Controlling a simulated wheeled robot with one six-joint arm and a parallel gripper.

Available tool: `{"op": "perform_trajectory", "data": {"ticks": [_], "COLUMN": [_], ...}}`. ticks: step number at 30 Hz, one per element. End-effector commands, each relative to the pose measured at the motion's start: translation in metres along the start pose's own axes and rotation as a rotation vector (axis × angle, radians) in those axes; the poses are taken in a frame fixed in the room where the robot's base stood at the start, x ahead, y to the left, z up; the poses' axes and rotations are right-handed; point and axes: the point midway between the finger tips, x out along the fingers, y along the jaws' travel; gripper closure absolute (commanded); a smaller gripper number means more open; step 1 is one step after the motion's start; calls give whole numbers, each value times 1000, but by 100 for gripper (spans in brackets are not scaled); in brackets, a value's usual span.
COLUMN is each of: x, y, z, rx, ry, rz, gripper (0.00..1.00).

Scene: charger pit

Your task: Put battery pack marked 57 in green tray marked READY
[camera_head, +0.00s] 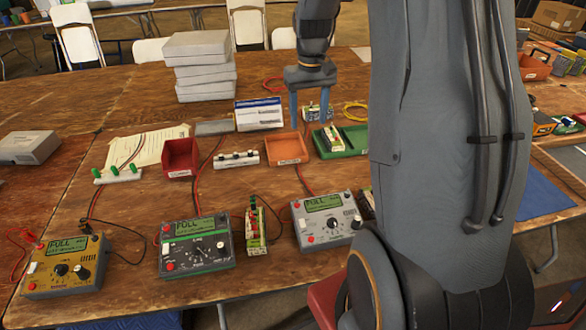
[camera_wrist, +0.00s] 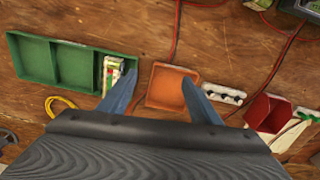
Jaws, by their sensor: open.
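A green tray (camera_head: 350,152) lies right of centre in the head view; it also shows at the upper left of the wrist view (camera_wrist: 58,88). A pale green and white battery pack (camera_wrist: 112,72) sits in the compartment nearest the orange tray; it also shows in the head view (camera_head: 331,136). My gripper (camera_head: 309,124) is open and empty, its blue fingers apart. In the wrist view (camera_wrist: 160,75) one finger overlaps the pack's edge and the other lies over the orange tray. Another pack (camera_head: 255,230) stands between two chargers. I cannot read a 57 or READY.
An orange tray (camera_head: 286,149), a white slotted holder (camera_head: 236,160) and a red bin (camera_head: 181,158) sit left of the green tray. A yellow charger (camera_head: 62,266), a dark charger (camera_head: 197,246) and a grey charger (camera_head: 326,222) stand at the front. Cables cross the wooden table.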

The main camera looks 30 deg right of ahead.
Motion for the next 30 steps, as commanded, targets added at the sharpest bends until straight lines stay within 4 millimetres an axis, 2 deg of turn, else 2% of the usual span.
{"op": "perform_trajectory", "data": {"ticks": [1, 3, 6, 9, 13, 15, 18, 30], "x": [-6, -9, -10, -8, -4, -2, -1, -1], "y": [-28, -59, -93, -116, -130, -132, -134, -133], "z": [27, 63, 117, 165, 209, 222, 230, 230], "rx": [-30, -59, -98, -130, -156, -164, -167, -167], "ry": [5, 13, 21, 28, 34, 35, 36, 34], "rz": [0, -1, -3, -5, -8, -9, -9, -9], "gripper": [43, 43, 43, 43, 43, 43, 43, 43]}}
